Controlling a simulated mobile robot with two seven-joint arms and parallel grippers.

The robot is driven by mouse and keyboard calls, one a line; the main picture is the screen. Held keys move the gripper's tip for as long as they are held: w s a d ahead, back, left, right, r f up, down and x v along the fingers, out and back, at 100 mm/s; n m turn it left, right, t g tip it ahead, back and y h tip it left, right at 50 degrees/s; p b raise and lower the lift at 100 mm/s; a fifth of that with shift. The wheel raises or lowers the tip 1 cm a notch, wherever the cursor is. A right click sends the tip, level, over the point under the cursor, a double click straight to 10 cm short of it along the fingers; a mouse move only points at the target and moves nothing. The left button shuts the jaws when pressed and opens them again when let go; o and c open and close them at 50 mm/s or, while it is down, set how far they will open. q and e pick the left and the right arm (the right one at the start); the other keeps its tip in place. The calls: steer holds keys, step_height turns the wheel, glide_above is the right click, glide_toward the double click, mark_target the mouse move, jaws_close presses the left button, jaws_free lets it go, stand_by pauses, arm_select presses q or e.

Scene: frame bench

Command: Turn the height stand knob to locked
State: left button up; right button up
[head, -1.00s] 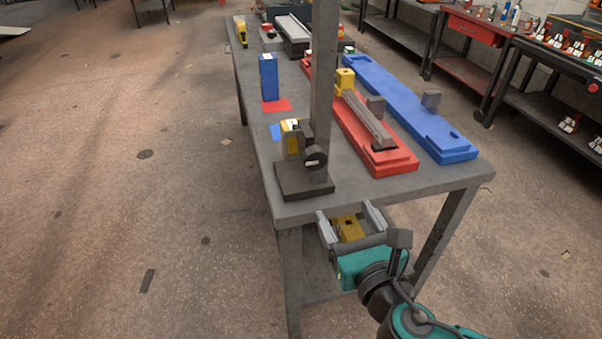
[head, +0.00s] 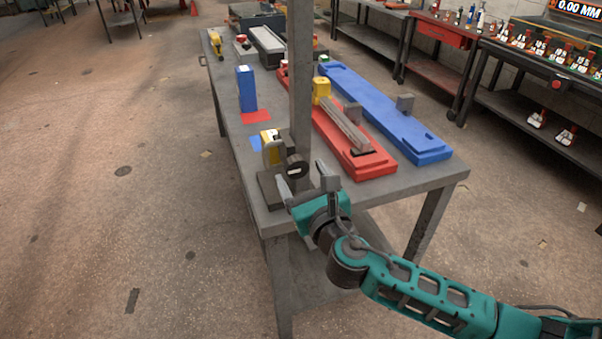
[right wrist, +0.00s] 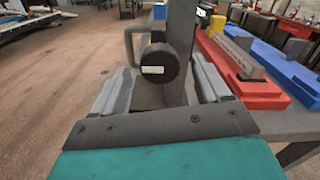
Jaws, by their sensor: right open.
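The height stand (head: 300,90) is a tall grey post on a dark square base at the near end of the bench. Its round black knob (head: 297,166) faces me, low on the post. In the right wrist view the knob (right wrist: 159,64) has a pale mark lying level across its face. My right gripper (head: 301,181) is open in front of the knob. Its two fingers (right wrist: 160,88) reach forward to the left and right of the knob, with gaps on both sides. A yellow block-like part (head: 271,150) sits beside the post. My left gripper is not in view.
A red fixture (head: 370,165) with a grey bar and a long blue fixture (head: 425,150) lie right of the stand. A blue block (head: 246,90) stands behind it. The grey bench (head: 420,182) has a bare near-right corner.

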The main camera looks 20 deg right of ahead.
steer(key=shift+w, duration=0.65)
steer(key=c, duration=1)
steer(key=shift+c, duration=0.2)
